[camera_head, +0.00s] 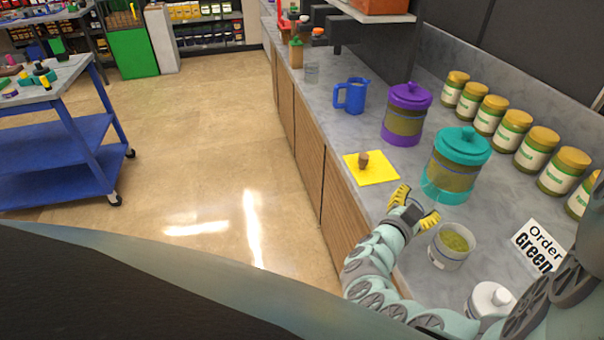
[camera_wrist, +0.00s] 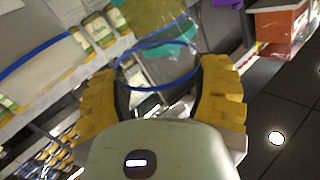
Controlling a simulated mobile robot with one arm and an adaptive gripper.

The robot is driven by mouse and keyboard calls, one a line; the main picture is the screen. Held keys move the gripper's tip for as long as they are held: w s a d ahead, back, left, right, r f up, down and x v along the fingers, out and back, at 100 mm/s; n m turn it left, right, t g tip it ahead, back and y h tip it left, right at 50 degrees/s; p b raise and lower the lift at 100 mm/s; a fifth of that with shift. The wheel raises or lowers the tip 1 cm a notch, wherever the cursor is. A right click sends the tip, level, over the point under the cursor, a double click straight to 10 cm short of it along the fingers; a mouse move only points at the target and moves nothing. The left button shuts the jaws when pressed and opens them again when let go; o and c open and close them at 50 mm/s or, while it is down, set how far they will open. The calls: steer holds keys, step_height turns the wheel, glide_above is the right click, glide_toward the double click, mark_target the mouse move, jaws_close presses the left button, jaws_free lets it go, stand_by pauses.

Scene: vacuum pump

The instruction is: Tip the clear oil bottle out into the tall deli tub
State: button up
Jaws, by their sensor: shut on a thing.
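My gripper (camera_head: 417,207) is in the head view above the counter, just in front of the teal-lidded jar (camera_head: 458,160). Its yellow fingers are shut on a see-through thing, which I take to be the clear oil bottle (camera_head: 431,190); its outline is faint. In the wrist view my gripper (camera_wrist: 160,98) has clear material between its fingers, with a blue ring showing there. An open clear tub (camera_head: 450,248) with green contents, likely the deli tub, stands upright just right of and below the gripper. Whether the bottle holds liquid I cannot tell.
A yellow sheet (camera_head: 371,169) with a small brown piece (camera_head: 363,160) lies left of the gripper. A purple-lidded jar (camera_head: 407,112), blue jug (camera_head: 350,96) and clear glass (camera_head: 312,72) stand farther back. Labelled jars (camera_head: 511,130) line the wall. A white-lidded container (camera_head: 490,300) is nearer.

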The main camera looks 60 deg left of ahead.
steer(key=shift+d+r+m+g+p, duration=0.2)
steer(key=shift+r+m+p, duration=0.15)
steer(key=shift+m, duration=0.5)
steer(key=shift+d+r+m+g+p, duration=0.1)
steer(key=shift+r+m+g+p, duration=0.15)
steer(key=shift+m, duration=0.6)
steer(key=shift+a+f+b, duration=0.15)
steer(key=shift+f+b, duration=0.2)
steer(key=shift+f, duration=0.05)
steer(key=shift+a+f+m+g+y+b, duration=0.15)
steer(key=shift+f+m+g+y+b, duration=0.25)
steer(key=shift+m+b, duration=0.35)
steer(key=shift+s+a+f+m+b, duration=0.1)
steer(key=shift+a+f+m+b, duration=0.1)
steer(key=shift+f+b, duration=0.2)
steer(key=shift+s+a+f+m+b, duration=0.1)
steer(key=shift+f+m+b, duration=0.05)
steer(key=shift+f+b, duration=0.2)
steer(key=shift+s+a+f+m+y+b, duration=0.1)
steer(key=shift+f+m+y+b, duration=0.05)
steer(key=shift+f+m+b, duration=0.3)
steer(key=shift+s+a+f+m+y+b, duration=0.1)
steer(key=shift+f+m+y+b, duration=0.1)
steer(key=shift+m+b, duration=0.3)
steer(key=shift+a+r+m+g, duration=0.2)
steer(key=shift+r+m+g, duration=0.2)
steer(key=shift+m, duration=0.25)
